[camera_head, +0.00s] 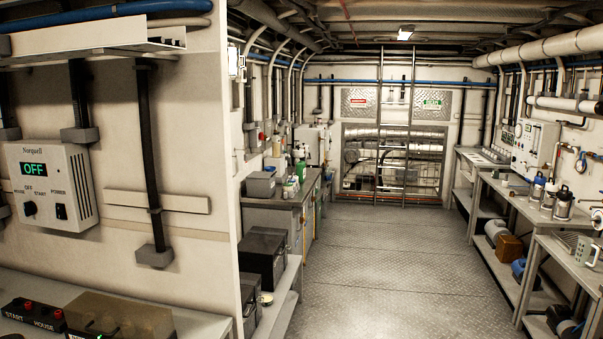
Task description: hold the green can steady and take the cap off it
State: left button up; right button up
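A small green container (301,171), which looks like the green can, stands among other items on the left-hand workbench (283,203), some way off. It is too small to tell whether a cap is on it. Neither of my grippers is in view, and nothing is seen holding the green container.
A partition wall with a control box (52,185) reading OFF stands close on the left. Black boxes (264,257) sit on a low shelf below the workbench. Benches with metal jars (563,203) and a mug (587,250) line the right. The metal floor (385,260) between is clear.

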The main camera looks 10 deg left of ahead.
aim_at(300, 165)
jog(key=z, duration=0.5)
jog(key=i+u, duration=0.15)
jog(key=i, duration=1.1)
jog(key=i+l+u, duration=0.2)
jog(key=i, duration=4.8)
jog(key=i+u, duration=0.2)
jog(key=i, duration=0.6)
jog(key=i+u, duration=0.2)
jog(key=i, duration=0.55)
